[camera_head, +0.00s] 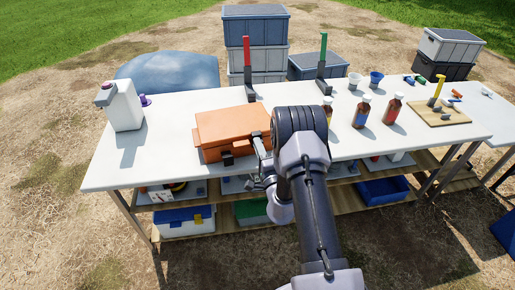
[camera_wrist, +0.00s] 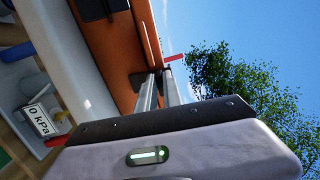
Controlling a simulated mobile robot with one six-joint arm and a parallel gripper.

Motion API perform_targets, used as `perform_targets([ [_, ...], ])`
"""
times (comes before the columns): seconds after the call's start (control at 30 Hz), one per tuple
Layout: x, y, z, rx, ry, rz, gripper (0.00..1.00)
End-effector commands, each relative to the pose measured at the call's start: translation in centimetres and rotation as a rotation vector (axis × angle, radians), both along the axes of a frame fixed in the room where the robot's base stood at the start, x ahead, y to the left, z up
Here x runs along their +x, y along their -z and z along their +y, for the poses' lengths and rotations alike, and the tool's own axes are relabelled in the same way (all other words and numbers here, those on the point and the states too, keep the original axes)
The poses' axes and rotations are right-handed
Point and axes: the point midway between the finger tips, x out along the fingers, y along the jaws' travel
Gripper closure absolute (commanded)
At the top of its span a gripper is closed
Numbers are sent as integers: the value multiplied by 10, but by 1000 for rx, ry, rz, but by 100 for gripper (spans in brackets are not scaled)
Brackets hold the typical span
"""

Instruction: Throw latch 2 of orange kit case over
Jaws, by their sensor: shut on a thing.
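The orange kit case (camera_head: 225,125) lies closed on the white table. In the wrist view its orange side (camera_wrist: 118,55) fills the upper middle. One dark latch (camera_head: 228,160) sits on its front, left of my arm; a dark latch also shows at the top of the wrist view (camera_wrist: 97,8). My gripper (camera_head: 258,142) is at the front right of the case. In the wrist view its two fingers (camera_wrist: 158,75) are close together beside the dark right-hand latch (camera_wrist: 138,80) and shut on it. My fingers and arm hide part of this latch, so its angle is unclear.
A white jug (camera_head: 122,106) stands left of the case. Brown bottles (camera_head: 362,112) stand right of my arm. Upright red (camera_head: 248,75) and green-handled (camera_head: 322,65) tools stand behind. A lower shelf (camera_head: 230,212) holds bins. The tabletop between jug and case is clear.

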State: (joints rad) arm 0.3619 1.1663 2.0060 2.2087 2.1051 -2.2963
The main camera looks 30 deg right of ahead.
Motion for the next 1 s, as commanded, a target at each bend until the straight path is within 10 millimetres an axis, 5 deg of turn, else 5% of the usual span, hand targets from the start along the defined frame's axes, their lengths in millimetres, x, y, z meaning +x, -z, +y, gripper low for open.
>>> perform_targets([
  [0.1, -8, 21, 2, -11, -3, -62, 100],
  [0.4, -11, 18, 2, -17, -1, -100, 100],
  [0.7, -13, 51, 3, -43, -3, -283, 100],
  [1.0, -13, 52, 2, -46, 0, -298, 100],
])
